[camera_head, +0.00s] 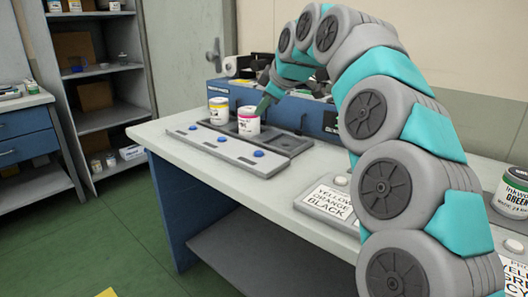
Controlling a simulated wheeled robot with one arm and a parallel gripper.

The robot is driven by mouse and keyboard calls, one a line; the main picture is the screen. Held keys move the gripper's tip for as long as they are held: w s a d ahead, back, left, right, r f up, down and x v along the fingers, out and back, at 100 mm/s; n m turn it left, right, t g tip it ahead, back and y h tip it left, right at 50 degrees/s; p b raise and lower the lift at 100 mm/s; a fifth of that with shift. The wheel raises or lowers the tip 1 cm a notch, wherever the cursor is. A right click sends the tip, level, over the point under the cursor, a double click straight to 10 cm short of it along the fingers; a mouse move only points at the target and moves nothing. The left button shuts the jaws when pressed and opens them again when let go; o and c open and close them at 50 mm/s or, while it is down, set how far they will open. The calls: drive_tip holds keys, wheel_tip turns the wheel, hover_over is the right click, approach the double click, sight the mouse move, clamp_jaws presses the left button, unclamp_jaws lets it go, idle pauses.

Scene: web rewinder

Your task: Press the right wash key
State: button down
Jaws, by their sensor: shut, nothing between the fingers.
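My gripper (263,105) is shut and empty, pointing down just behind and right of a white can with a pink label (249,122). It is behind the strip and apart from the buttons. Its fingertips are small and partly hidden by the can.
A yellow-labelled can (218,110) stands left of the pink one on a dark tray (290,142). A blue machine (228,92) is behind. A lettered sign (326,202) and a green-labelled can (512,193) are at right. The bench front (220,172) is clear.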

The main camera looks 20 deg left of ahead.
drive_tip(key=shift+f, duration=0.15)
drive_tip(key=b, duration=0.7)
hover_over(262, 154)
wheel_tip(262, 154, down, 7)
drive_tip(key=shift+f, duration=0.7)
drive_tip(key=shift+f, duration=0.1)
idle(1.2)
drive_tip(key=shift+f, duration=0.4)
drive_tip(key=shift+f, duration=0.35)
idle(0.9)
drive_tip(key=shift+r, duration=0.1)
drive_tip(key=shift+r+p, duration=0.45)
drive_tip(key=shift+r, duration=0.25)
